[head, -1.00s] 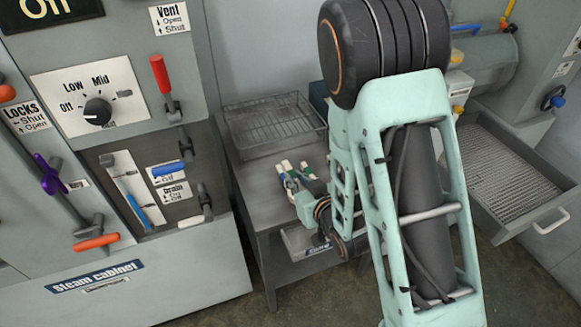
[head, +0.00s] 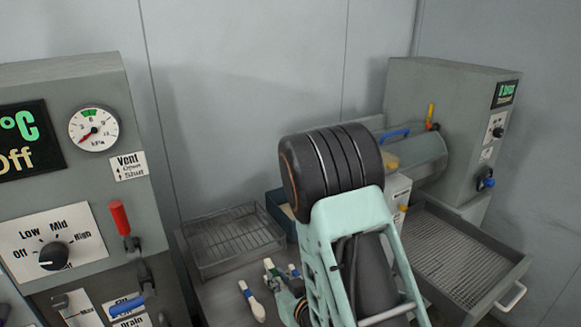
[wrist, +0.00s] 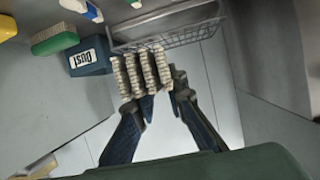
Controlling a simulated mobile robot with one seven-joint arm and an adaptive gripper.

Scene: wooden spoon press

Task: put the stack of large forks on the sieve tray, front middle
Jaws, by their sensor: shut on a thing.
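My gripper (wrist: 160,98) shows in the wrist view, with its dark fingers shut on the stack of large forks (wrist: 140,75). The stack shows as several pale, ridged columns side by side, in front of a wire-mesh tray (wrist: 182,36). In the head view, my arm hides most of the gripper and the stack cannot be made out. A pulled-out tray with a fine mesh floor, which looks like the sieve tray (head: 455,262), is at the right of the head view, right of my arm. Its floor looks empty where visible.
A wire tray (head: 232,240) stands at the back of the grey table, left of my arm. A blue box marked Dust (wrist: 90,56) and a green brush (wrist: 55,40) lie near the gripper. A steam cabinet with levers (head: 60,215) is at left.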

